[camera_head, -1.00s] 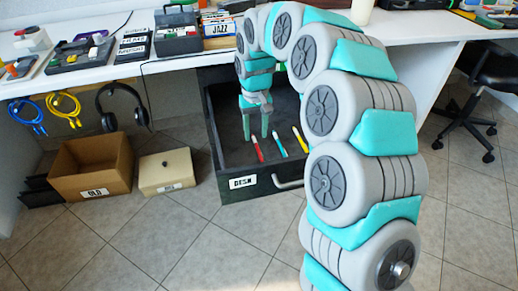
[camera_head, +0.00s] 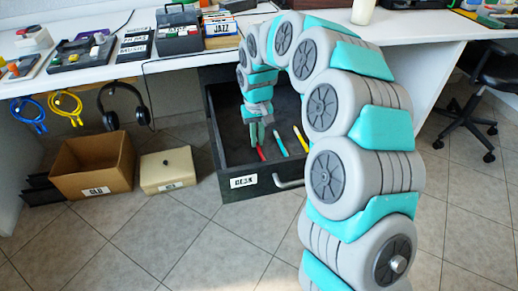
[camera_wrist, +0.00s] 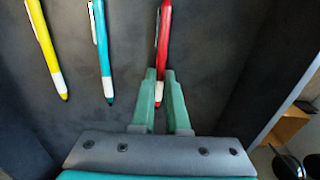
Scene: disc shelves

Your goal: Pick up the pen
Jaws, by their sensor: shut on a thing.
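A red pen (camera_wrist: 163,35) lies in the open dark drawer, with its white tip end between my gripper's fingers. My gripper (camera_wrist: 160,78) is shut on the red pen near its tip. In the head view my gripper (camera_head: 257,138) reaches down into the drawer, and the red pen (camera_head: 261,153) shows just below the fingers, partly hidden by them. A teal pen (camera_wrist: 104,50) and a yellow pen (camera_wrist: 44,45) lie to the left of the red one in the wrist view. In the head view the teal pen (camera_head: 279,142) and yellow pen (camera_head: 300,137) are to its right.
The open drawer (camera_head: 250,185) has raised walls around my gripper. The desk top (camera_head: 180,62) above holds labelled boxes and trays. A cardboard box (camera_head: 95,180) and a beige box (camera_head: 168,170) stand on the floor to the left. Tiled floor in front is free.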

